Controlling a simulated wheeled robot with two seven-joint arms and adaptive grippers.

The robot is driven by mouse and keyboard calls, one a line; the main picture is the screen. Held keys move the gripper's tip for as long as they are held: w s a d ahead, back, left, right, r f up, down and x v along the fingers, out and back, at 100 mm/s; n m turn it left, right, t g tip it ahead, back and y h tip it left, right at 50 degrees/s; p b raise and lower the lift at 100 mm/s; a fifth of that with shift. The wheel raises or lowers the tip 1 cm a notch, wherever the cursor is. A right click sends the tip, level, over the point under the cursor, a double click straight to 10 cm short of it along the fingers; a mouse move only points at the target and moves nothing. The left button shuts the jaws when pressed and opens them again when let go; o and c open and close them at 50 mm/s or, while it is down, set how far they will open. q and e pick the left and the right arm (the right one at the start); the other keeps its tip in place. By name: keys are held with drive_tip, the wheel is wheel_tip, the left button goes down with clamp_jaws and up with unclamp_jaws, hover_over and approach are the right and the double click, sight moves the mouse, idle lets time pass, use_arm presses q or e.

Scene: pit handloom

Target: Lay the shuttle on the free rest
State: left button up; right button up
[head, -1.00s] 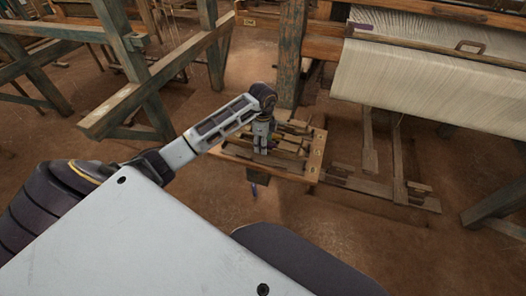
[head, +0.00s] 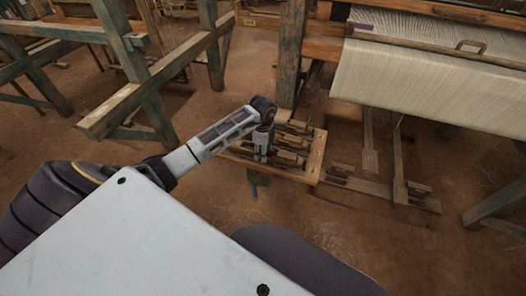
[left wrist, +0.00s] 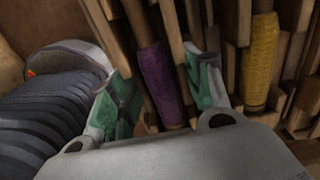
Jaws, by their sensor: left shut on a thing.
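My left gripper (head: 261,154) is over the wooden rack (head: 316,160) below the loom post. In the left wrist view, my left gripper (left wrist: 165,88) has its green-padded fingers on both sides of a wooden shuttle with purple yarn (left wrist: 163,84), shut on it. The shuttle lies low among the rack's wooden slats; I cannot tell whether it touches a rest. A second shuttle with yellow yarn (left wrist: 261,62) lies in the rack to the right. Which rest is free I cannot tell. My right gripper is not in view.
The loom post (head: 291,70) rises just behind the rack. Cream cloth (head: 430,85) hangs on the loom at the right, above wooden treadles (head: 400,185). A timber frame (head: 150,90) stands at the left. The earth floor (head: 420,250) in front is mostly clear.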

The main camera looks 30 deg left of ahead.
use_arm(q)
drive_tip(key=shift+f, duration=0.1)
drive_tip(key=o, duration=1.3)
wheel_tip(320, 180, up, 12)
idle(0.6)
